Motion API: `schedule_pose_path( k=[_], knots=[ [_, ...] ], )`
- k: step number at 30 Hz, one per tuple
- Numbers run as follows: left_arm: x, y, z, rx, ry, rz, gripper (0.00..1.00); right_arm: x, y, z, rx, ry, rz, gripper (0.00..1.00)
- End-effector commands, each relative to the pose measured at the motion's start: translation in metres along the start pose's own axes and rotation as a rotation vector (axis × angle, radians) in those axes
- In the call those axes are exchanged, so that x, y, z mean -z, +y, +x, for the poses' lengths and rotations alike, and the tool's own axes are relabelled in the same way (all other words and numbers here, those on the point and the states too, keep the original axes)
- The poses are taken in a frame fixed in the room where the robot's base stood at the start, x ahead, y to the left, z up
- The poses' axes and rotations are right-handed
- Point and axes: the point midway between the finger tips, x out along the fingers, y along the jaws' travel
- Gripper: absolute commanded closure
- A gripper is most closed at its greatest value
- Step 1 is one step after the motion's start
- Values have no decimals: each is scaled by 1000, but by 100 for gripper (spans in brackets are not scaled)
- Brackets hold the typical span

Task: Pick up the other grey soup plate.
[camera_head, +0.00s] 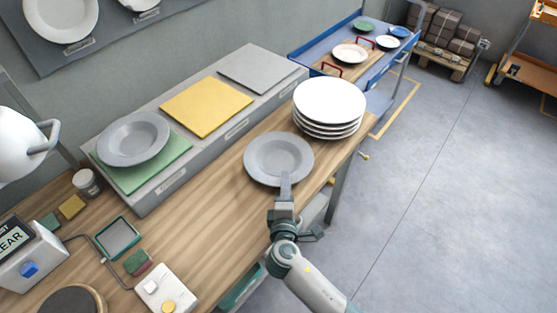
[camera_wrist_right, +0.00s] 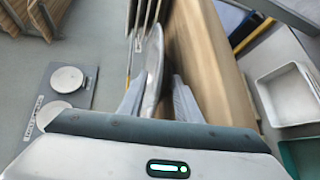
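A grey soup plate (camera_head: 272,150) lies on the wooden worktop, left of the white plate stack. My right gripper (camera_head: 286,182) is at its near rim. In the right wrist view the fingers (camera_wrist_right: 160,90) stand apart, with the rim of the grey plate (camera_wrist_right: 153,70) between them. The rim is close to the left finger, and a gap shows on the right finger's side. A second grey soup plate (camera_head: 133,136) rests on the green mat (camera_head: 150,177) on the grey raised shelf. My left gripper is not in view.
A stack of white plates (camera_head: 329,97) stands just right of the grey plate, near the worktop edge. The yellow mat (camera_head: 207,106) and grey mat (camera_head: 262,68) are bare. A blue-edged cart (camera_head: 300,55) with dishes is behind. A control box (camera_head: 166,291) sits at the front left.

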Motion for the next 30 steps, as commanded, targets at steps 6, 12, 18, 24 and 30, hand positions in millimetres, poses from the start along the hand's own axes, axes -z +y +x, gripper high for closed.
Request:
schedule_pose_path(
  k=[6,12,18,24,30],
  knots=[
    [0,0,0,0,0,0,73,0,0,0,0,0,0,96],
    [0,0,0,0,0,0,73,0,2,0,-3,0,1,100],
    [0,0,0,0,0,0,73,0,2,0,-3,0,2,100],
    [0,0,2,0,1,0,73,0,9,-1,-4,0,4,100],
    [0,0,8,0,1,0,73,-1,28,-5,-6,-1,7,100]
  ],
)
